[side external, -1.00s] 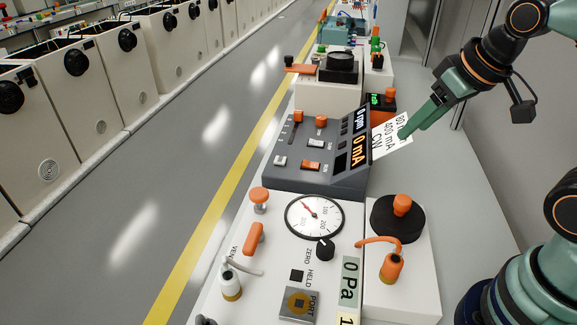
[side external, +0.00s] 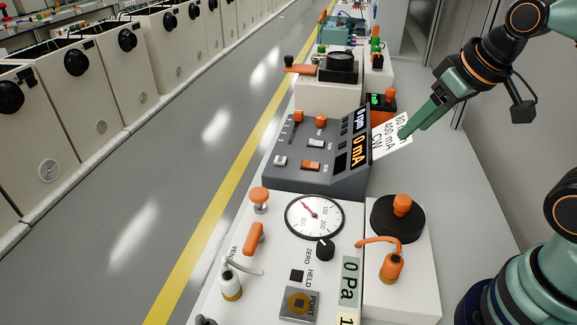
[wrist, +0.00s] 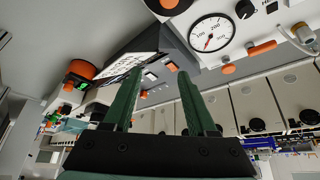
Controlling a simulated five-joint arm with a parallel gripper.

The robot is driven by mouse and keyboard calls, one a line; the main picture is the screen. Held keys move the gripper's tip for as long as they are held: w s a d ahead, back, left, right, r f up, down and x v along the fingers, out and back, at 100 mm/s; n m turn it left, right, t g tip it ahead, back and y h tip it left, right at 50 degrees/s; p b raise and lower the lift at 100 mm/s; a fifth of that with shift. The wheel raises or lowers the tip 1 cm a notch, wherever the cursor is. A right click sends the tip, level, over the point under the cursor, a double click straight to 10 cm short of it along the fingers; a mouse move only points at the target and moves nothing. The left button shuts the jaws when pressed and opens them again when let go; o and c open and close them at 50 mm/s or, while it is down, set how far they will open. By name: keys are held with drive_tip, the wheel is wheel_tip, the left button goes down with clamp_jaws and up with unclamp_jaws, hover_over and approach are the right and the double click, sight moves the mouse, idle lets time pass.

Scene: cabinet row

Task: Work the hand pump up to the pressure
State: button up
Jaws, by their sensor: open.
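A white panel carries a round dial gauge (side external: 314,216) with a red needle, a black ZERO knob (side external: 325,249), a PORT fitting (side external: 299,305) and a label reading 0 Pa (side external: 349,281). To its right, a white block bears a black round piece with an orange knob (side external: 402,205) and an orange fitting with a curved orange lever (side external: 391,266). I cannot tell for sure which part is the hand pump. My gripper (side external: 404,132) is open and empty, beyond this panel beside a white card. In the wrist view, its two green fingers (wrist: 158,74) stand apart, and the gauge (wrist: 211,33) shows above right.
A grey console (side external: 315,160) reading 0 mA stands beyond the gauge panel, close to my gripper. The white card (side external: 391,138) leans at its right side. An orange T-handle (side external: 254,238) rises at the panel's left. Bare grey bench (side external: 440,190) lies to the right.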

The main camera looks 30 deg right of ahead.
clamp_jaws()
idle(1.7)
